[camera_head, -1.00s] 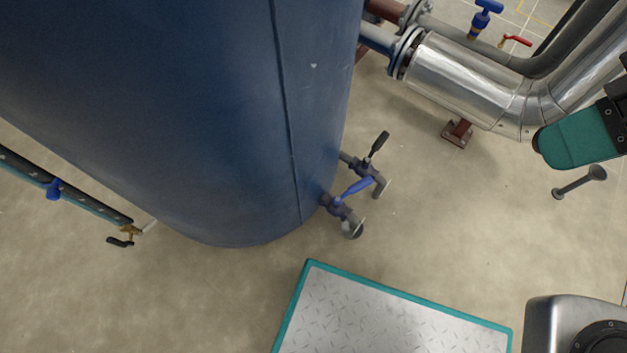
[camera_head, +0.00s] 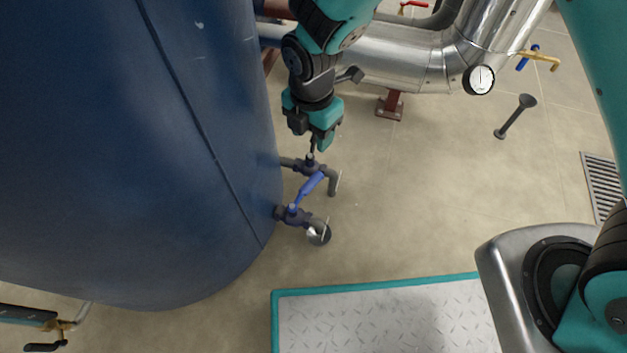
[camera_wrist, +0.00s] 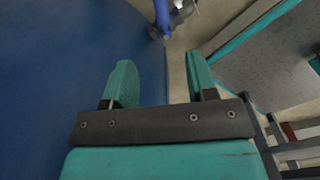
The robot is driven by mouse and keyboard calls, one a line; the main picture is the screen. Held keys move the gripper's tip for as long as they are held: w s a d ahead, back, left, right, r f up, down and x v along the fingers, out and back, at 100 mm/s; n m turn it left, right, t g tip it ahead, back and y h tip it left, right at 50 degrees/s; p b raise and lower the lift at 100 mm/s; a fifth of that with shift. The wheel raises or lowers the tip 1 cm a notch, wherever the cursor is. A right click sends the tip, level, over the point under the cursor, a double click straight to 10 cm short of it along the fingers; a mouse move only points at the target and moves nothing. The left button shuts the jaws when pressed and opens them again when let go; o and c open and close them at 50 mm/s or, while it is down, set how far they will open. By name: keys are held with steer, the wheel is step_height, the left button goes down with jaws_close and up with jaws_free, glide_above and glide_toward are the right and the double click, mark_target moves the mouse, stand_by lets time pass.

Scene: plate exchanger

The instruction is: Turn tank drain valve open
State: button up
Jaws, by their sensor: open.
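The big blue tank (camera_head: 130,150) has two small drain valves low on its right side. The nearer valve (camera_head: 291,215) has a blue lever (camera_head: 308,189) that points up and to the right. The farther valve (camera_head: 308,166) had a black lever in the earlier view; now my gripper partly hides it. My gripper (camera_head: 320,146) hangs just above the farther valve; contact cannot be told. In the wrist view my gripper (camera_wrist: 160,76) is open with nothing between its fingers. The blue lever (camera_wrist: 162,12) shows at the top edge, beyond the fingertips.
A silver insulated pipe (camera_head: 400,62) with a round gauge (camera_head: 480,79) runs behind my arm. A teal-edged metal plate (camera_head: 385,318) lies at the front. The floor right of the valves is clear up to a short dark post (camera_head: 514,117).

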mark_target(314, 180)
step_height(314, 180, down, 17)
steer(key=b, duration=0.9)
steer(key=shift+b, duration=0.3)
jaws_close()
steer(key=shift+d, duration=0.15)
steer(key=shift+r, duration=0.1)
steer(key=shift+s, duration=0.1)
